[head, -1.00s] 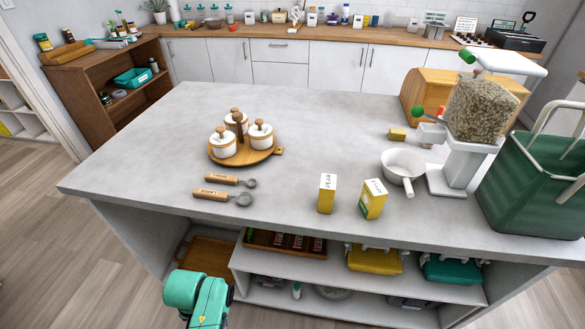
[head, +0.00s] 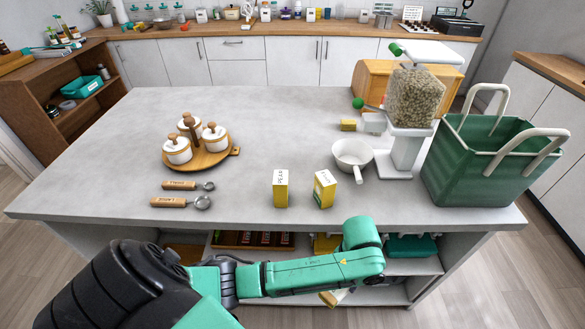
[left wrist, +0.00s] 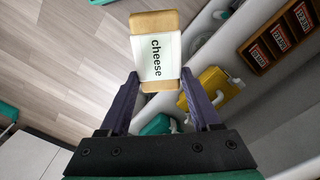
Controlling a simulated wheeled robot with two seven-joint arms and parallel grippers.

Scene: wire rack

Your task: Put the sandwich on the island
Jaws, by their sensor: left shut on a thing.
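The sandwich (left wrist: 155,50) is a tan block with a white wrapper that reads "cheese". My left gripper (left wrist: 159,76) is shut on it in the left wrist view. In the head view a small part of the sandwich (head: 331,298) shows below my left forearm, in front of the island's shelves and lower than its top. The left fingers are hidden there. The island (head: 265,125) has a wide grey top, with its front edge just beyond my arm. My right gripper is in neither current view.
On the island stand a wooden tray (head: 217,160) with white jars, two measuring spoons (head: 180,202), two yellow-white boxes (head: 281,188), a white pan (head: 351,157), a grain dispenser (head: 414,95) and a green basket (head: 465,165). The middle and back left of the top are clear.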

